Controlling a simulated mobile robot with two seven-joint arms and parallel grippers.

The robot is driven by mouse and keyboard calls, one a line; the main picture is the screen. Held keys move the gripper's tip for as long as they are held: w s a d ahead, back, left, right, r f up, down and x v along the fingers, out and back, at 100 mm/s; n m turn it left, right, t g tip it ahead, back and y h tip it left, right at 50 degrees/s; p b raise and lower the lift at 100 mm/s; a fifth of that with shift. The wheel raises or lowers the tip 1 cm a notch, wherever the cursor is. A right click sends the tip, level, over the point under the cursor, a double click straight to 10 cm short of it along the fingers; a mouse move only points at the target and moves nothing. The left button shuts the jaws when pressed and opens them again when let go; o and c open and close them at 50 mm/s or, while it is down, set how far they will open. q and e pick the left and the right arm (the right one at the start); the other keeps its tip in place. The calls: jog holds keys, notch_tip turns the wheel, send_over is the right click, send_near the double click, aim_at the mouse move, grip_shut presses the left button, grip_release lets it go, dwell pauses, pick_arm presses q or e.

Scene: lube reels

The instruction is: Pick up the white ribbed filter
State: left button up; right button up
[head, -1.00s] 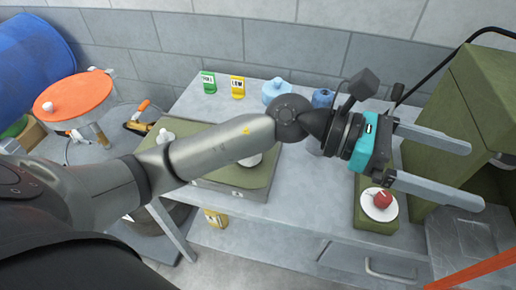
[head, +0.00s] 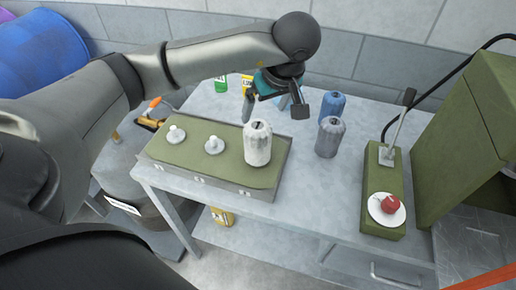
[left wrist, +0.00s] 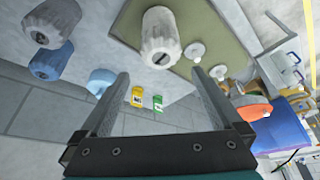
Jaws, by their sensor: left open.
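The white ribbed filter (head: 257,145) stands upright at the right end of the green-topped tray (head: 221,170). It also shows in the left wrist view (left wrist: 160,36), ahead of the fingertips and between their lines. My left gripper (head: 272,104) is open and empty, just behind and above the filter in the head view. It also shows in the left wrist view (left wrist: 160,75), with a gap between its fingertips and the filter. My right gripper is not in view.
A grey ribbed filter (head: 330,137) and a blue one (head: 333,105) stand right of the tray. A light blue one (left wrist: 100,80) stands near the wall. Two white knobbed parts (head: 176,135) sit on the tray. A green press-like stand (head: 382,200) holds a red ball on a white plate.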

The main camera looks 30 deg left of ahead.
aim_at(259, 126)
pick_arm(q)
jog(key=x, duration=0.8)
jog(key=shift+f, duration=0.1)
jog(key=shift+p+x, duration=0.55)
jog(key=shift+x, duration=2)
jog(key=shift+s+d, duration=0.15)
grip_shut()
